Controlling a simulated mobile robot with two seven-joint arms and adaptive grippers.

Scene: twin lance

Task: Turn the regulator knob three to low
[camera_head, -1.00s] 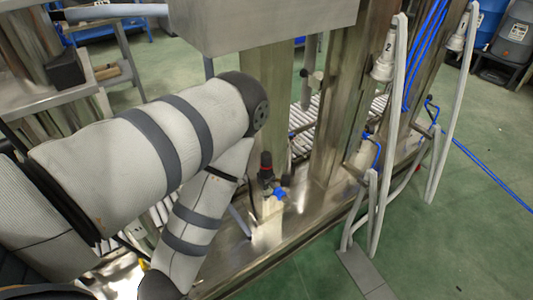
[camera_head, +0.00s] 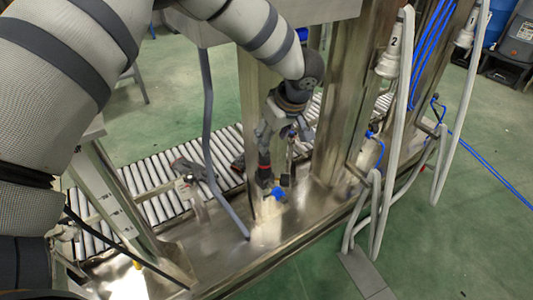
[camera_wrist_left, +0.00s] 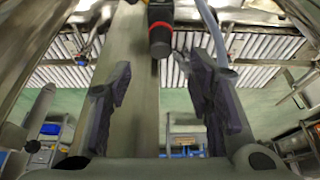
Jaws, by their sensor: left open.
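My left gripper (camera_head: 280,150) reaches down from above and is right by the knob. In the left wrist view the knob (camera_wrist_left: 160,35) shows at the top, between the lines of the two spread fingers (camera_wrist_left: 156,72). The fingers are open and look apart from the knob. My right gripper is not in view.
Metal posts (camera_head: 343,100) stand close to the right of the regulator. A grey hose (camera_head: 208,130) hangs to its left. A roller conveyor (camera_head: 150,185) runs behind. Pale hoses (camera_head: 398,120) and blue tubes (camera_head: 425,50) hang at the right. Green floor lies open in front.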

